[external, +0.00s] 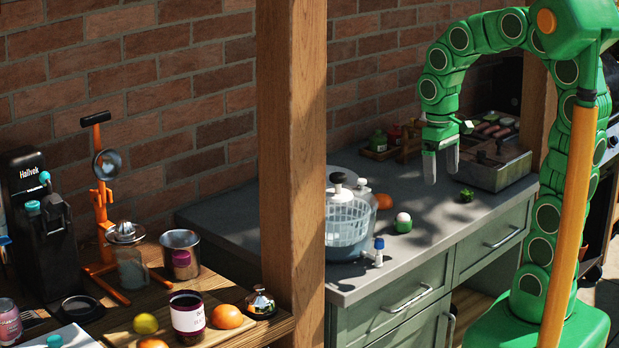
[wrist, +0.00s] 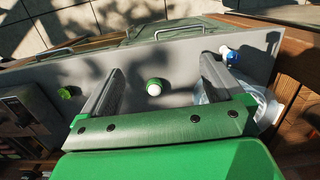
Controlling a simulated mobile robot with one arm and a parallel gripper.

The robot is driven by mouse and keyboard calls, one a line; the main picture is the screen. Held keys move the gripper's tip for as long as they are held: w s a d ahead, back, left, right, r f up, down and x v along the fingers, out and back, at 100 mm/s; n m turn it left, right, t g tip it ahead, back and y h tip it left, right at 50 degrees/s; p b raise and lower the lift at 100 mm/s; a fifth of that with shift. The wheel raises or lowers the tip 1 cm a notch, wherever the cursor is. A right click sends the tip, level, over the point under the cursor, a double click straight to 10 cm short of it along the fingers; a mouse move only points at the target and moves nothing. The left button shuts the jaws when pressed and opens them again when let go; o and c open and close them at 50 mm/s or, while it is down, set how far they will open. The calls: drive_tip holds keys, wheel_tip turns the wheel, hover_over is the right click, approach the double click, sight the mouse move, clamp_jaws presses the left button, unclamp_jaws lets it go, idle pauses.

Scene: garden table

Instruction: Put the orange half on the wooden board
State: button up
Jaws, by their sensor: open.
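My gripper (external: 442,176) is open and empty, pointing down above the grey counter; its spread fingers also show in the wrist view (wrist: 160,67). A rounded orange (external: 226,316) sits on the wooden surface (external: 262,331) at lower left, and another orange (external: 153,343) is cut off by the lower edge. I cannot tell whether this surface includes a separate wooden board. No orange half is clear in the wrist view.
A green-and-white round item (external: 403,222) and a small green item (external: 466,195) lie on the counter below my gripper. The salad spinner (external: 347,224) stands left of them. A thick wooden post (external: 291,150) stands between both work areas.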

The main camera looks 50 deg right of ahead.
drive_tip(key=s+a+f, duration=0.2)
drive_tip(key=s, duration=1.4)
drive_tip(key=shift+s+f+g, duration=0.15)
drive_tip(key=shift+s+g, duration=0.05)
drive_tip(key=shift+g, duration=0.1)
drive_tip(key=shift+o, duration=0.4)
drive_tip(key=shift+s+f, duration=0.15)
drive_tip(key=shift+s, duration=0.3)
